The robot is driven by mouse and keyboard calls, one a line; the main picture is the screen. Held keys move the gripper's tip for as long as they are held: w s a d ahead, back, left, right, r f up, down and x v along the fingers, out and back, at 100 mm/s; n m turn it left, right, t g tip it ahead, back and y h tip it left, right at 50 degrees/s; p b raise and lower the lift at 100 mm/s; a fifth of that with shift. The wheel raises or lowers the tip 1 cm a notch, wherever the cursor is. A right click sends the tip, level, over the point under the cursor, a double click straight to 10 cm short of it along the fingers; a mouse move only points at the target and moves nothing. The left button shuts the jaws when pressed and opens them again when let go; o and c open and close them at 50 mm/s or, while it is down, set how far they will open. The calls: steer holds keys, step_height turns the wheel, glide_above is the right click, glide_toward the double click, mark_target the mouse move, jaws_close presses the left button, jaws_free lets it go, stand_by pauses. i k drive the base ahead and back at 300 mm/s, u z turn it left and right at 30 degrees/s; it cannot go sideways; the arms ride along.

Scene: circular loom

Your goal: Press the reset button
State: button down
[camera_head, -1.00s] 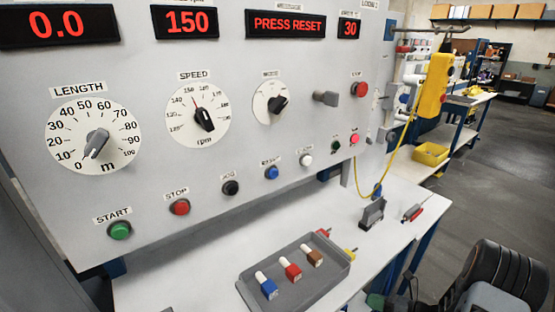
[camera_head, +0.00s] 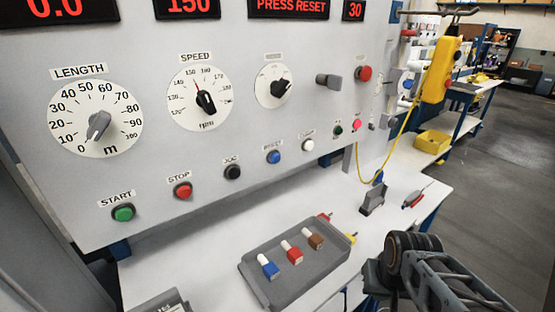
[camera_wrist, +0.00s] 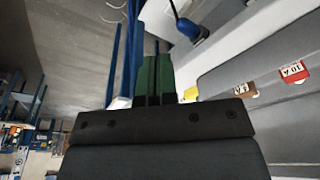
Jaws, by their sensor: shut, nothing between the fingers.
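The reset button is the blue push button (camera_head: 274,157) in the lower row of the grey panel (camera_head: 215,130) in the head view, under a small blurred label. A black button stands to its left and a white one to its right. The display (camera_head: 289,7) above reads "PRESS RESET". In the wrist view my gripper (camera_wrist: 155,75) has its green fingers together with nothing between them. In the head view my arm is at the lower right, well apart from the button; the fingertips cannot be made out there.
Other buttons are the green start (camera_head: 123,213), red stop (camera_head: 183,190), black (camera_head: 232,172) and white (camera_head: 307,146) ones. A grey tray (camera_head: 262,290) with coloured blocks lies on the white bench below. A yellow pendant (camera_head: 439,70) hangs at the right.

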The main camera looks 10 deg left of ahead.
mark_target(276, 157)
steer(key=k, duration=0.5)
steer(key=u, duration=4.05)
steer(key=k, duration=0.9)
steer(key=z, duration=1.3)
